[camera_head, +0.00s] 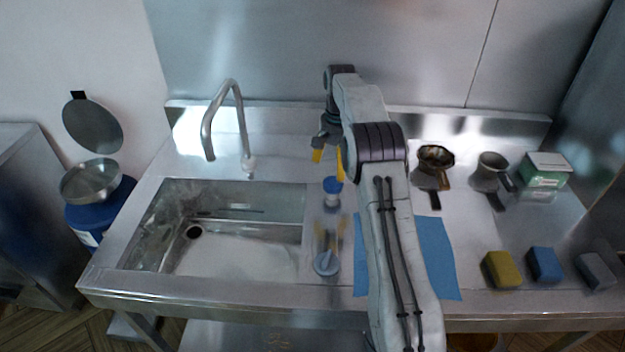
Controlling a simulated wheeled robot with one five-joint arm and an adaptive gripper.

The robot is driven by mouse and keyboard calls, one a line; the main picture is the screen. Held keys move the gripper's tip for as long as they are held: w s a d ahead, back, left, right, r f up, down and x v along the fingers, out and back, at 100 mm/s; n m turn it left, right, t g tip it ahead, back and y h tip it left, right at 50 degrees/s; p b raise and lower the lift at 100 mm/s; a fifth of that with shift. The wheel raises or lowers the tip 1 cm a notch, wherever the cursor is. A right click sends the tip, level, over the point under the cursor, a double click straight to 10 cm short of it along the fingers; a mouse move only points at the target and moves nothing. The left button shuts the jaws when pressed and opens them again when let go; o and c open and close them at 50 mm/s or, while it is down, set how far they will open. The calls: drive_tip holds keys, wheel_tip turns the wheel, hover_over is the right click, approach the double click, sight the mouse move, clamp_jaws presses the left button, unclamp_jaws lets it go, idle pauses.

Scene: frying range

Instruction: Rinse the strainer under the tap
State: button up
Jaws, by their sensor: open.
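The tap (229,115) is a curved metal spout behind the sink (215,250), which looks empty. My gripper (328,163) is open, with yellow fingertips spread over the counter right of the tap.
A blue-grey round item (326,263) sits at the sink's right edge. A blue cloth (437,258) lies partly under my arm. Yellow (502,269), blue (544,264) and grey (595,271) sponges line the front right. A green-white box (546,170) stands behind. A blue bin (85,215) is left.

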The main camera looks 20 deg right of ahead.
sight(333, 183)
drive_tip(key=shift+w+a+f, duration=0.1)
drive_tip(key=shift+w+f, duration=0.2)
drive_tip(key=shift+f, duration=3.7)
drive_tip(key=shift+c, duration=0.4)
drive_tip(key=shift+f, duration=0.1)
drive_tip(key=c, duration=1.1)
